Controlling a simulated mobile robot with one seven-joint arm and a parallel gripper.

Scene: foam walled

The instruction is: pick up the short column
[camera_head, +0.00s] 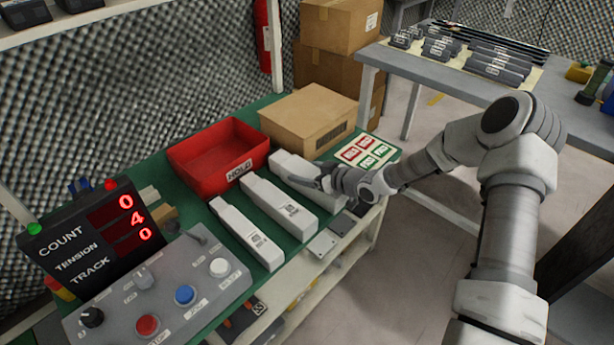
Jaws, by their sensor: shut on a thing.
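Three pale grey-white columns lie side by side on the green bench top: a left column (246,232), a middle column (279,206) and a right column (288,168). They look close in length, so I cannot tell for sure which is the short one. My gripper (322,178) reaches in from the right and is shut on the right column, covering part of its near half. The column seems to rest on or just above the bench; I cannot tell which. The fingertips are small and partly hidden.
A red bin (215,160) and a cardboard box (308,118) stand behind the columns. A control panel (160,300) and a count display (90,238) stand at the left. Another table (470,90) is at the back right.

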